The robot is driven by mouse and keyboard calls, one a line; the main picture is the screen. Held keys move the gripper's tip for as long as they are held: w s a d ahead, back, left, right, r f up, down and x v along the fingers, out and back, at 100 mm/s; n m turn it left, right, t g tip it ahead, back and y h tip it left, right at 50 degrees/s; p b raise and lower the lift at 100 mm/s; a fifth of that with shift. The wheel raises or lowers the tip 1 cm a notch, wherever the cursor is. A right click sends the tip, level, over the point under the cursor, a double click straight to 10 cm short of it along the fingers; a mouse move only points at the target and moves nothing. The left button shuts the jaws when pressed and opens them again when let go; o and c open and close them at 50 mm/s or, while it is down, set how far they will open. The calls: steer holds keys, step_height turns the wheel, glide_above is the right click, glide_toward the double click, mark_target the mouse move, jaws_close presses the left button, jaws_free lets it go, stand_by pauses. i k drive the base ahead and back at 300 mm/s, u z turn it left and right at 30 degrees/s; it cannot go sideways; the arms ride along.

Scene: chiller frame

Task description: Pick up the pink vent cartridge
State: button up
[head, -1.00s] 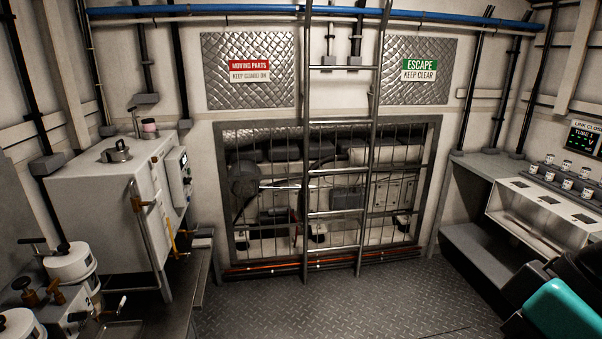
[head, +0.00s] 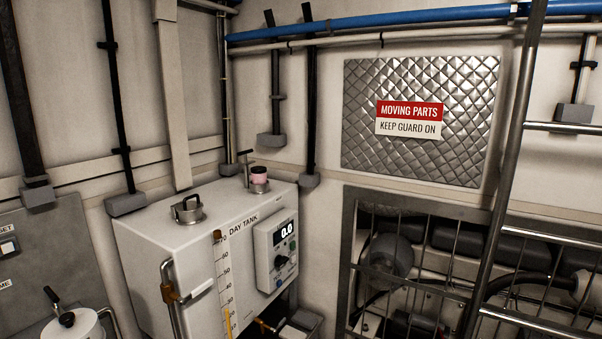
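The pink vent cartridge (head: 259,174) is a small pink-topped cylinder with a darker lower part. It stands upright at the back right of the top of the white day tank (head: 186,256). A thin dark T-shaped handle (head: 246,165) rises just left of it. My gripper is not in the head view, so its state and place are hidden.
A metal cap with a handle (head: 187,209) sits on the tank top, left of the cartridge. A control box (head: 276,250) reading 0.0 is on the tank's front. A ladder (head: 507,165) and barred guard (head: 345,255) stand right. A white lidded pot (head: 75,329) is at lower left.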

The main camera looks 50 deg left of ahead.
mark_target(258, 173)
steer(key=i, duration=2.2)
steer(key=u, duration=2.9)
steer(key=i, duration=1.05)
steer(key=z, duration=0.05)
